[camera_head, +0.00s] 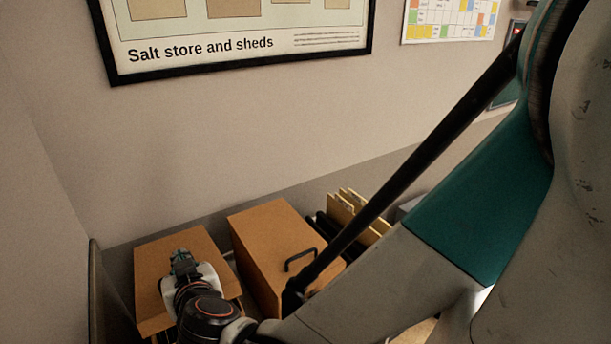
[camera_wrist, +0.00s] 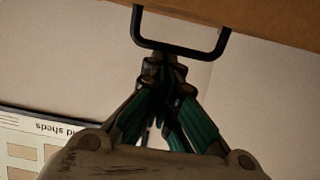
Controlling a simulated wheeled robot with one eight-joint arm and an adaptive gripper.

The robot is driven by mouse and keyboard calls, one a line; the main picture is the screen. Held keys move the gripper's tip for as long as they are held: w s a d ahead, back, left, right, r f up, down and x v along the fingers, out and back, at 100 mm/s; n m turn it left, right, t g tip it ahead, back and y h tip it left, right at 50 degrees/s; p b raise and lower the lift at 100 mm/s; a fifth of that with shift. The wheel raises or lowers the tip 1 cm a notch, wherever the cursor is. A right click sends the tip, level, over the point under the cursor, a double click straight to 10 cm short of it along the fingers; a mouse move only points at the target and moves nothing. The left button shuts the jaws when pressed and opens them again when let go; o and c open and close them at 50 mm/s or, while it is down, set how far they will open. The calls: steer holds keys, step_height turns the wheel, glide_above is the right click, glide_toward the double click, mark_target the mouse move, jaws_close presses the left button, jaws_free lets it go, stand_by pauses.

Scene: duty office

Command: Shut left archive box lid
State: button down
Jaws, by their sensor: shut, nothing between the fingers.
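The left archive box's brown lid (camera_head: 152,265) is at the lower left in the head view. My gripper (camera_head: 181,254) is over this lid and hides part of it. In the wrist view, a strip of brown lid (camera_wrist: 270,14) crosses the top, with a black bar handle (camera_wrist: 181,48) on it. My gripper (camera_wrist: 164,66) has its fingertips together at the handle's crossbar, with nothing held between them. I cannot tell whether they touch the bar. The lid's exact angle and most of the box under it are hidden.
A second brown box (camera_head: 270,238) with a black handle (camera_head: 300,259) stands close on the right. Tan folders (camera_head: 352,212) stand beyond it. The wall behind carries a framed poster (camera_head: 235,45) and a coloured chart (camera_head: 448,20). A dark upright edge (camera_head: 94,290) stands left of the left box.

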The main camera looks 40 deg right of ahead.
steer(key=s+f+b, duration=0.1)
steer(key=f, duration=0.1)
steer(key=f+b, duration=0.2)
steer(key=f, duration=0.1)
steer(key=s+f+b, duration=0.1)
steer(key=f+b, duration=0.1)
steer(key=shift+s+a+f, duration=0.15)
steer(key=shift+s+a, duration=0.1)
steer(key=shift+s, duration=0.05)
steer(key=shift+s+f+b, duration=0.2)
steer(key=shift+f+b, duration=0.75)
steer(key=shift+b, duration=0.1)
steer(key=shift+r, duration=0.1)
